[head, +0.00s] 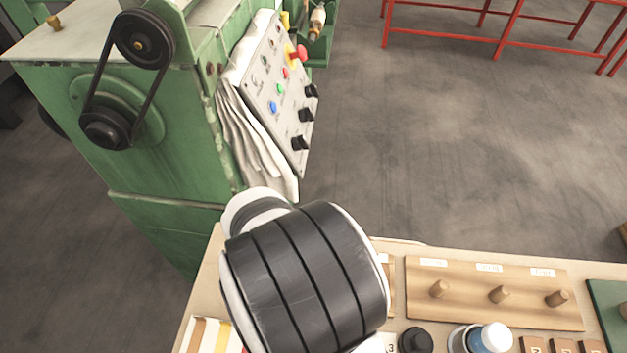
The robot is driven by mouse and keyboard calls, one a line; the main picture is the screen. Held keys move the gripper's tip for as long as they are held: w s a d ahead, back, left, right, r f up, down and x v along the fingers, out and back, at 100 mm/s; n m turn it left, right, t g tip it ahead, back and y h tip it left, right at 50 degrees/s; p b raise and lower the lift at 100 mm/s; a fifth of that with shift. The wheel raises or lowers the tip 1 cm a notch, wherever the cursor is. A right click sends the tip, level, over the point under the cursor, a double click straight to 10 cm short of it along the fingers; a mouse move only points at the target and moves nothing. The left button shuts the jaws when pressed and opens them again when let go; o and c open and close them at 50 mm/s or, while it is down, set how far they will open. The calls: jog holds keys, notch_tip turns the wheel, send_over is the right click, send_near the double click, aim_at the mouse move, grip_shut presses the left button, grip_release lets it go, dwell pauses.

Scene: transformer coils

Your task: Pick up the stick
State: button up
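I cannot make out a stick for certain. Several coloured strips (207,336), white, brown, yellow and red, lie at the lower left of the workbench (209,277), partly cut off by the frame edge. I cannot tell whether one of them is the stick. A wooden board (420,307) with upright wooden pegs (499,294) and small white labels lies at the right of the bench. My arm, white with black bands, covers the middle of the bench. My gripper is not in view.
A green machine (160,190) with belt pulleys and a button panel (277,85) stands behind the bench at left. A black knob (416,341), a blue-and-white cap (491,338) and small wooden blocks (562,346) crowd the front right. A red rail (508,32) stands far back.

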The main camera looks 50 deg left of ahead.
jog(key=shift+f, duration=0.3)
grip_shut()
